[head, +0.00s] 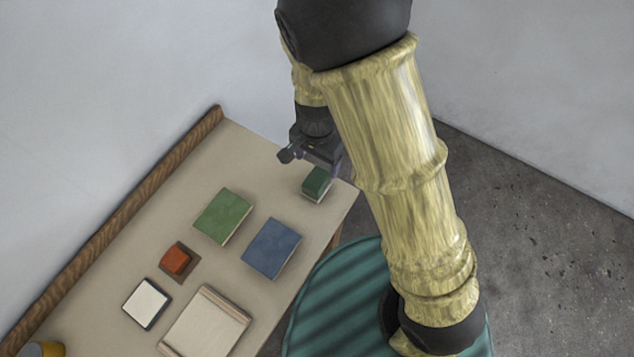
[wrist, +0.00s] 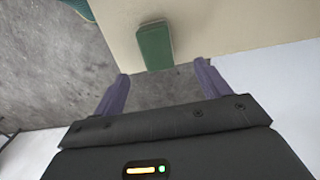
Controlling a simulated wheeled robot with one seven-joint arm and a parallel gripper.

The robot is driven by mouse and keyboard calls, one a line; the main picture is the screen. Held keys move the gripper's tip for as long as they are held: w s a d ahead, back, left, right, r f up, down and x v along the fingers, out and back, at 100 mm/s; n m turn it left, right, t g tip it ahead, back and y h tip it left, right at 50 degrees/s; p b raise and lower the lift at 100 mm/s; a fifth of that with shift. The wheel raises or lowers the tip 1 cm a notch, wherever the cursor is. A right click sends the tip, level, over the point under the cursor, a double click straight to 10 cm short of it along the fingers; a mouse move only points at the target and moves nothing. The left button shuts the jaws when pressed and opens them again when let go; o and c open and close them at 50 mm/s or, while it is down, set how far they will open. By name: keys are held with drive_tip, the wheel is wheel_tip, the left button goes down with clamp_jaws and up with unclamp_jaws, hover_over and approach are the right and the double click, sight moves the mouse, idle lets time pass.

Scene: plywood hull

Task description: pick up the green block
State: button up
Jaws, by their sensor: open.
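The green block (head: 316,181) is dark green and lies near the far right corner of the beige table, with a pale strip along its lower edge. It also shows in the wrist view (wrist: 155,46), at the top centre, beyond the fingertips. My gripper (head: 312,166) is above and just beside the block in the head view, and it covers part of the block's surroundings. In the wrist view my gripper (wrist: 162,73) is open, with two purple fingers apart and nothing between them. The block's near end lies close to the gap between the fingertips in that picture.
The table (head: 255,165) also holds a green book-like slab (head: 223,216), a blue slab (head: 272,248), a red block (head: 176,258) on a brown square, a white tile (head: 147,303) and a pale wooden board (head: 205,325). A wooden ledge (head: 120,220) runs along the wall side.

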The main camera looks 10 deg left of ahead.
sight(317, 179)
wheel_tip(317, 179, down, 5)
drive_tip(key=shift+f, duration=0.1)
idle(0.3)
drive_tip(key=shift+s+f, duration=0.2)
drive_tip(key=shift+f, duration=1.1)
drive_tip(key=shift+s+f, duration=0.2)
drive_tip(key=shift+f, duration=1.1)
drive_tip(key=c, duration=1.1)
drive_tip(key=shift+o, duration=0.2)
drive_tip(key=shift+r, duration=0.1)
